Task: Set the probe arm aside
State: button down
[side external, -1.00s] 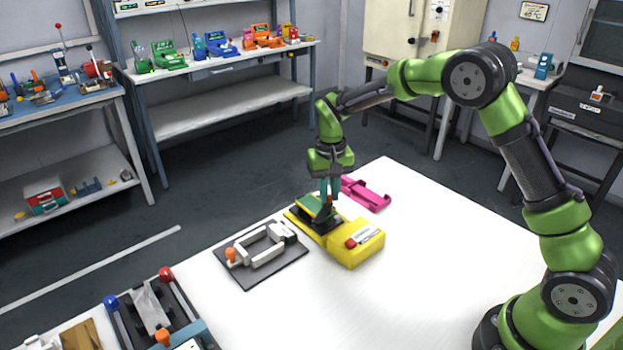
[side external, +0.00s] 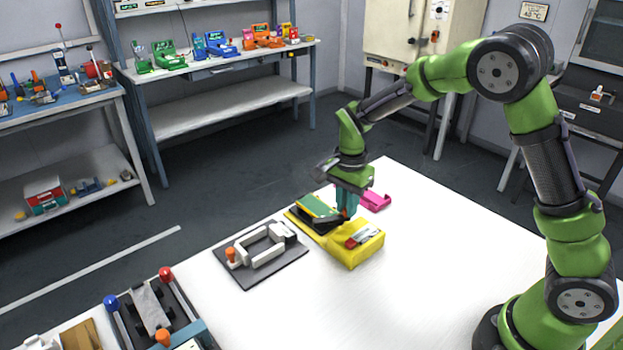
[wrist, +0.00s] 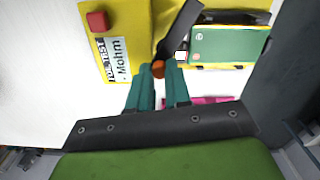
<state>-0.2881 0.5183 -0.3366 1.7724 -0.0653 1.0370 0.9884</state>
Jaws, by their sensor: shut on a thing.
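A yellow tester (side external: 348,250) with a label and a red button (wrist: 97,21) stands on the white table. A flat green piece (side external: 318,206) lies on its far end; it also shows in the wrist view (wrist: 228,46). The black probe arm (wrist: 180,28) has an orange knob (wrist: 158,69) at its end. My gripper (side external: 347,214) is shut at this knob, low over the tester, between the green piece and the button. In the wrist view, the teal fingers (wrist: 159,80) stand on either side of the knob. The fingers partly hide the grip.
A dark plate with a white frame and an orange knob (side external: 262,253) lies left of the tester. A pink holder (side external: 375,200) lies behind my gripper. A fixture with red and blue knobs (side external: 150,308) stands front left. The table's right side is clear.

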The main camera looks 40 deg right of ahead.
jog(key=m, duration=0.1)
jog(key=s+a+m, duration=0.1)
jog(key=shift+s+r+m, duration=0.1)
jog(key=shift+s+m, duration=0.05)
jog(key=shift+m, duration=0.25)
jog(key=a+m, duration=0.1)
jog(key=s+m, duration=0.1)
jog(key=m, duration=0.1)
jog(key=shift+s+a+m, duration=0.1)
jog(key=shift+a+m, duration=0.2)
jog(key=shift+a, duration=0.05)
jog(key=a+m, duration=0.1)
jog(key=m, duration=0.2)
jog(key=shift+s+a, duration=0.35)
jog(key=shift+a+m, duration=0.35)
jog(key=shift+m, duration=0.35)
jog(key=shift+a+m, duration=0.3)
jog(key=shift+m, duration=0.4)
jog(key=c, duration=1.1)
grip_release()
jog(key=shift+s, duration=0.1)
jog(key=shift+o, duration=0.2)
notch_tip(320, 180, up, 17)
